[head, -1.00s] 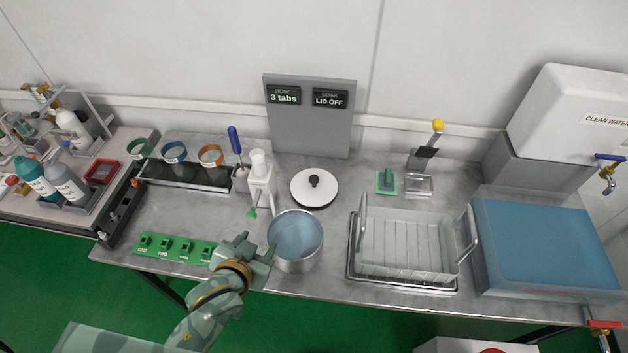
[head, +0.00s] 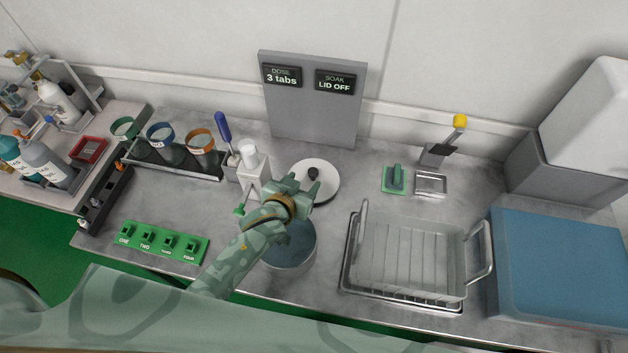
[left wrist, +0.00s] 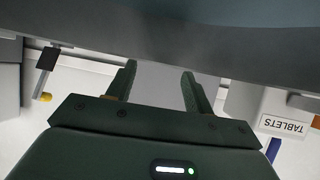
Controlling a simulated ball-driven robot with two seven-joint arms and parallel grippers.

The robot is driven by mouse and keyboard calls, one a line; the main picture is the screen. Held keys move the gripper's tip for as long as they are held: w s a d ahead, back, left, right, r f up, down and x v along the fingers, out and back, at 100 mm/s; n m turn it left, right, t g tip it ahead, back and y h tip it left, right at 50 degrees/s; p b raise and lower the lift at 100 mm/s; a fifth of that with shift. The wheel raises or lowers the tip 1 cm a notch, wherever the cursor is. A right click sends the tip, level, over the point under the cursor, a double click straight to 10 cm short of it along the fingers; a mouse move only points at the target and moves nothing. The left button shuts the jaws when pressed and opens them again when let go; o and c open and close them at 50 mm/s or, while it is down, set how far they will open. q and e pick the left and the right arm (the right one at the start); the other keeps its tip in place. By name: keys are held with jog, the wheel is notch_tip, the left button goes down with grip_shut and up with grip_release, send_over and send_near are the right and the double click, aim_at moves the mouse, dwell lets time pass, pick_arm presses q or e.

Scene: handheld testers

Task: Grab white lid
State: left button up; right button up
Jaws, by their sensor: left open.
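The white lid (head: 327,188) is a round disc with a black knob (head: 313,173). It lies flat on the metal counter behind the steel pot in the head view. My left gripper (head: 303,180) is open, over the lid's near left part and close to the knob, and hides part of the lid. I cannot tell whether it touches the lid. In the left wrist view its two fingers (left wrist: 157,80) are apart with nothing between them. The lid is not clearly made out there. My right gripper is not in view.
The steel pot (head: 290,254) of bluish liquid is under my left forearm. A white dispenser (head: 251,170) stands close left of the gripper. A wire basket (head: 410,255) is at right, a grey sign board (head: 315,115) behind.

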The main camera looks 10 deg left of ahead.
aim_at(311, 175)
pick_arm(q)
jog(key=shift+x, duration=0.85)
jog(key=b+x, duration=0.2)
jog(key=x, duration=0.1)
jog(key=f+x, duration=0.1)
jog(key=shift+a+f+b, duration=0.1)
jog(key=shift+f+b, duration=0.1)
jog(key=shift+b, duration=0.2)
jog(key=shift+w, duration=0.25)
jog(key=shift+s+r, duration=0.1)
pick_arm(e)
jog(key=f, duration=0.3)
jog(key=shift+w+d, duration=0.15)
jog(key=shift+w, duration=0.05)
pick_arm(q)
grip_shut()
